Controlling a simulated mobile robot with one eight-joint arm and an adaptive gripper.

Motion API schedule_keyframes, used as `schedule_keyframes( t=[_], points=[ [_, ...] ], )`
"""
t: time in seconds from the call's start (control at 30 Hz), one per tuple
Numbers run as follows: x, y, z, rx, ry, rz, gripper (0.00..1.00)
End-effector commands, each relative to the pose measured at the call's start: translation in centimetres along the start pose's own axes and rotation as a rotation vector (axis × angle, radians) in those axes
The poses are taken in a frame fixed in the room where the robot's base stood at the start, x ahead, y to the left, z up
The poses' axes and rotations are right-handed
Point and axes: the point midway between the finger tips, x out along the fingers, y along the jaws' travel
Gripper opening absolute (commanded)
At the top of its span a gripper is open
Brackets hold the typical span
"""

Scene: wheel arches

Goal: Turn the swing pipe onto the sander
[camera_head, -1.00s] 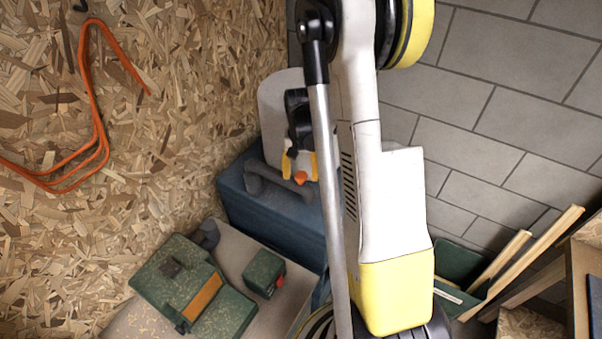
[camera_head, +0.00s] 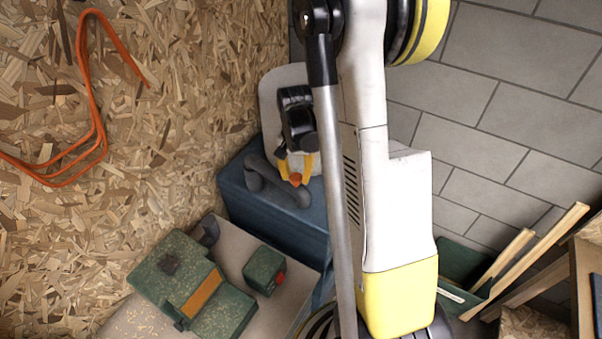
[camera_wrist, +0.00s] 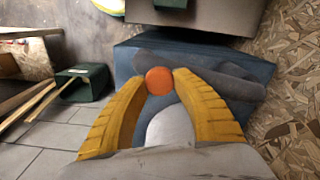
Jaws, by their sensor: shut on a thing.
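The swing pipe (camera_head: 277,188) is a thick dark grey tube lying over the top of a blue cabinet (camera_head: 245,205). It also shows in the wrist view (camera_wrist: 215,78). An orange ball knob (camera_wrist: 159,81) sits on the pipe. My gripper (camera_wrist: 159,84) has its yellow fingers shut on this knob, one on each side. The gripper also shows in the head view (camera_head: 296,172), above the pipe's right part. The sander appears to be the green machine (camera_head: 222,316) with an orange strip and a dark grey elbow (camera_head: 209,232), apart from the pipe.
A small green box with a red button (camera_head: 264,270) stands beside the sander on a pale bench top (camera_head: 130,318). An orange hose (camera_head: 97,100) hangs on the chipboard wall at left. A green bin with wooden strips (camera_head: 462,265) stands at right. Grey floor tiles there are clear.

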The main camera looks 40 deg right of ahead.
Motion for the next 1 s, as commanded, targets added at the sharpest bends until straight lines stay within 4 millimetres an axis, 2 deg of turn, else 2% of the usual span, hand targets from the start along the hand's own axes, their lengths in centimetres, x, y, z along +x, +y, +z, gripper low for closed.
schedule_keyframes(
  t=[0.27, 0.5, 0.8, 1.0],
  points=[
    [0.5, -2.6, 4.4, 0.238, -0.001, 0.001, 0.00],
    [0.4, -5.9, 7.5, 0.464, -0.001, 0.001, 0.00],
    [0.4, -10.8, 10.3, 0.750, -0.001, 0.001, 0.00],
    [0.3, -14.5, 11.3, 0.940, -0.001, 0.001, 0.00]
  ],
)
